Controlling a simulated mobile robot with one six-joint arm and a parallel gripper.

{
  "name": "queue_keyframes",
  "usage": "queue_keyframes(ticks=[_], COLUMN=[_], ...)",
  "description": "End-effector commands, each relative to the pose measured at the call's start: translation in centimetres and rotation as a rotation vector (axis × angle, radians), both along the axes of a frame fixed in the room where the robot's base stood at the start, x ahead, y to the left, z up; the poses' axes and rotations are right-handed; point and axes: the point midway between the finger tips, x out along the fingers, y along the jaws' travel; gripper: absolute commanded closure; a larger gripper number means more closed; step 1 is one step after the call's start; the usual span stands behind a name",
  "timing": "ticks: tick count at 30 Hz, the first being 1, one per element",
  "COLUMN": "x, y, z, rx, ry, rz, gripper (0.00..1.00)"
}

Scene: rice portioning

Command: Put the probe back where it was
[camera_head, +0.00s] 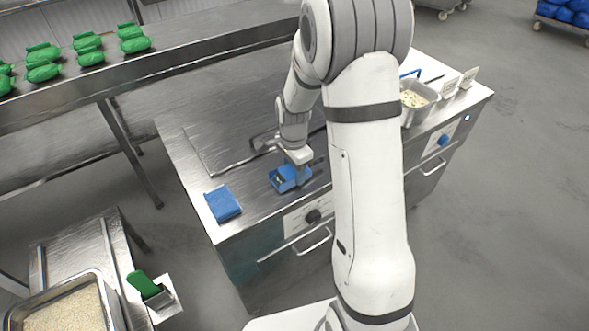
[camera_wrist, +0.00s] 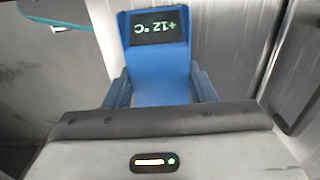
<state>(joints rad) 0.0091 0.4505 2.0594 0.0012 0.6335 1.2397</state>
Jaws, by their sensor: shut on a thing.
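The probe (camera_wrist: 158,70) fills the middle of the wrist view. It has a blue body and a dark display reading +12 °C, upside down in the picture. My gripper (camera_wrist: 160,92) is shut on its body, with a finger on each side. In the head view my gripper (camera_head: 296,172) is low over the steel counter, near its front edge. A blue, box-like shape (camera_head: 282,181) shows right at its fingertips; I cannot tell probe from holder there. The probe's tip is hidden.
A folded blue cloth (camera_head: 223,204) lies on the steel counter (camera_head: 190,160) to the left. A steel pan of food (camera_head: 418,100) and small white cards (camera_head: 468,78) are at the right end. A tray of rice (camera_head: 70,309) stands at lower left. Green bundles (camera_head: 90,50) lie on the back shelf.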

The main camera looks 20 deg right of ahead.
Motion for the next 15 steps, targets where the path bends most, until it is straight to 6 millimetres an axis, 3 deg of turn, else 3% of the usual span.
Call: queue_keyframes(ticks=[11, 12, 15], x=[0.01, 0.0, 0.02], y=[-0.11, -0.11, -0.13], z=[-0.93, -0.87, -0.85], rx=[0.0, 0.0, 0.0], ry=[-0.001, -0.001, -0.001], rz=[-0.002, -0.003, -0.003], gripper=[0.72, 0.46, 0.38])
